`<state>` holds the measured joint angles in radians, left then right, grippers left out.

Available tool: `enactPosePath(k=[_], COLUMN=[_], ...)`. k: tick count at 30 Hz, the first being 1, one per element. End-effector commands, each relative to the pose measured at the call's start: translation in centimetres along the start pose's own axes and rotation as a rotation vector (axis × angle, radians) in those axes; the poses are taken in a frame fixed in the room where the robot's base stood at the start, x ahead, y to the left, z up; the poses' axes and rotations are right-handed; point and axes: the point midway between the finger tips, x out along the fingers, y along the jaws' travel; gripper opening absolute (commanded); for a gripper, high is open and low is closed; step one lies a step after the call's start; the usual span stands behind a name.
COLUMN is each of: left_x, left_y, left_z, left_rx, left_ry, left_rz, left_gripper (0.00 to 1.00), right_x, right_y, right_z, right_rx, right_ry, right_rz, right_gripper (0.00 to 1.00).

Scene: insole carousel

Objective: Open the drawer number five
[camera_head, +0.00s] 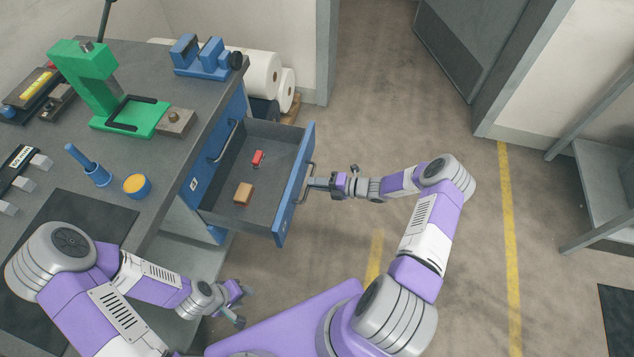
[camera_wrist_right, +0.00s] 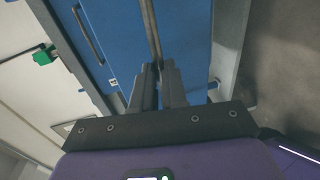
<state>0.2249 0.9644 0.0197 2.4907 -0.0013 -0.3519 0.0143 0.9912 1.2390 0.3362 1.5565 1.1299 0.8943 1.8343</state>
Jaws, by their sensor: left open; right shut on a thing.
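A drawer (camera_head: 222,205) with a blue front stands pulled far out of the workbench in the head view. Its grey inside holds a red object (camera_head: 258,158) and a tan block (camera_head: 243,194). My right gripper (camera_head: 308,184) is shut on the drawer's handle (camera_head: 300,193), at the outer side of the front. In the right wrist view the fingers (camera_wrist_right: 158,78) close on the bar handle (camera_wrist_right: 152,30) against the blue front. No number on the open drawer's front is readable. My left gripper (camera_head: 241,306) is open and empty, low beside the bench, apart from the drawer.
The workbench (camera_head: 150,55) carries a green press (camera_head: 95,90), a blue vise (camera_head: 205,58), a blue-handled tool (camera_head: 88,165) and a yellow-topped pot (camera_head: 137,186). A closed blue drawer with a handle (camera_head: 222,142) sits beside the open one.

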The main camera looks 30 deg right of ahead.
Motion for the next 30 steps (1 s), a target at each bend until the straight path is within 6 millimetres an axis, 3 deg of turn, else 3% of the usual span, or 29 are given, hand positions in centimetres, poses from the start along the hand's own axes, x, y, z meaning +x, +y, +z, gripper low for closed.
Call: enactPosePath(k=[7,8,12,22,30], left_x=[0.0,0.0,0.0,-0.1,-1.1], left_y=[0.0,0.0,0.0,0.0,0.4], left_z=[0.0,0.0,0.0,0.0,0.1], left_rx=[0.000,0.000,0.000,0.000,0.000], left_ry=[0.000,0.000,0.000,0.000,0.000], left_rz=[0.000,0.000,0.000,0.000,0.000], left_gripper=[0.43,0.43,0.43,0.43,0.43], right_x=[-0.1,-0.1,-0.1,-0.4,-4.5], right_y=[0.0,0.0,0.0,0.0,0.1], right_z=[0.0,0.0,0.0,0.0,0.1], right_rx=[-0.001,-0.001,-0.001,0.000,-0.001], right_ry=[0.000,0.000,0.000,-0.002,-0.004], right_rz=[0.001,0.001,0.001,-0.001,-0.003], right_gripper=[0.00,0.15,0.37,0.38,0.38])
